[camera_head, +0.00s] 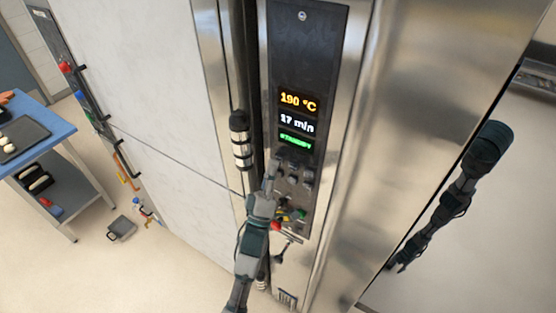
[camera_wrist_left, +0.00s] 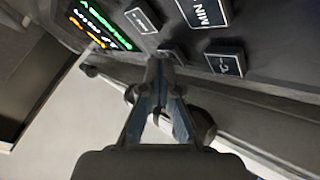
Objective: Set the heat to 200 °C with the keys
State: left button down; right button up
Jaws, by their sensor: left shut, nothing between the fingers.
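The control panel (camera_head: 311,45) stands upright on the steel oven front. Its display reads 190 °C (camera_head: 298,102) in orange, 17 min (camera_head: 297,123) in white and a green line that looks like STANDBY (camera_head: 296,142). My left gripper (camera_head: 272,165) is shut and empty, with its tips at the keys below the display. In the left wrist view the shut fingertips (camera_wrist_left: 160,68) partly cover one key (camera_wrist_left: 174,53); I cannot tell whether they touch it. The MIN key (camera_wrist_left: 205,12) and an arrow-marked key (camera_wrist_left: 224,65) are beside them. My right gripper (camera_head: 399,262) hangs at the right.
A vertical handle (camera_head: 240,140) stands left of the panel. Coloured knobs or fittings (camera_head: 297,214) lie below the keys, partly behind my left arm. A blue-topped table (camera_head: 60,127) with trays is far left. Open floor shows at lower left.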

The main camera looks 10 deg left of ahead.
pick_arm(q)
jog(key=shift+w, duration=0.2)
dwell(0.3)
jog(key=shift+s, duration=0.15)
jog(key=shift+s+a, duration=0.2)
jog(key=shift+s, duration=0.5)
jog(key=s, duration=0.1)
jog(key=s+a+p, duration=0.1)
jog(key=s, duration=0.2)
jog(key=shift+s+a+p, duration=0.3)
jog(key=shift+a+p, duration=0.1)
